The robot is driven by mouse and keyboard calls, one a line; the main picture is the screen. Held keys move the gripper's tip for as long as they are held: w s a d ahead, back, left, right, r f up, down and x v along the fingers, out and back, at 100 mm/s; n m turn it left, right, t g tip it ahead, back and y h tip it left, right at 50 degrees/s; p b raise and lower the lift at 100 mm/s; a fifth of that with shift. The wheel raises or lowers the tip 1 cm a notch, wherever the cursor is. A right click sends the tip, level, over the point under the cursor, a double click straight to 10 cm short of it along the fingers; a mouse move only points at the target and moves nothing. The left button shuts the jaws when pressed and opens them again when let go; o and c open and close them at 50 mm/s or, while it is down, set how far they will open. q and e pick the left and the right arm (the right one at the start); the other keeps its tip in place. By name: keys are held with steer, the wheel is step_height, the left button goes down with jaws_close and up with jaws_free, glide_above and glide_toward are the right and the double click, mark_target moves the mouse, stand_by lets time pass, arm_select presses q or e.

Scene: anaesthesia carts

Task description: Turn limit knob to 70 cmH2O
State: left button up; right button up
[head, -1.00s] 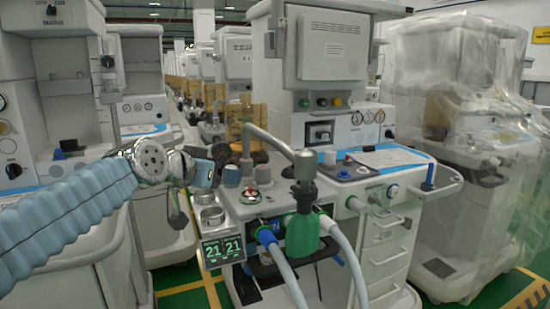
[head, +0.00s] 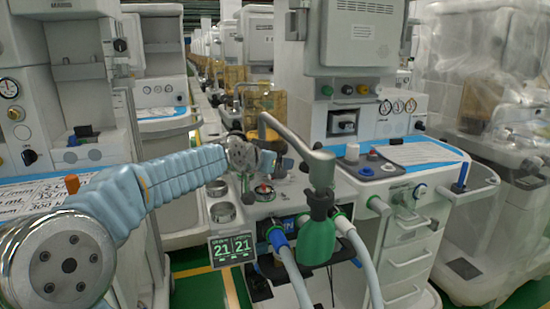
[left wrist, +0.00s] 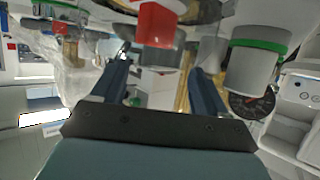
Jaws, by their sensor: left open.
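A round knob with a red top (head: 263,188) sits on the near deck of the middle anaesthesia machine (head: 345,195), just below my left gripper in the head view. A red block-like part, which looks like the knob top (left wrist: 158,22), shows at the top of the left wrist view. My left gripper (head: 285,166) is partly hidden behind its own wrist in the head view. In the left wrist view its two fingers (left wrist: 160,65) are apart, with nothing held between them. I cannot read the knob's scale or setting. My right gripper is in neither view.
A green bag (head: 316,230) hangs from a grey metal arm (head: 290,140) right of the knob. Blue and white hoses (head: 290,265) run below. A display (head: 233,249) reading 21 and 21 hangs at the front left. A plastic-covered machine (head: 490,150) stands right.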

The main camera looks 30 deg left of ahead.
arm_select(q)
steer(key=shift+w+f, duration=0.2)
steer(key=shift+w, duration=0.25)
steer(key=shift+c, duration=0.3)
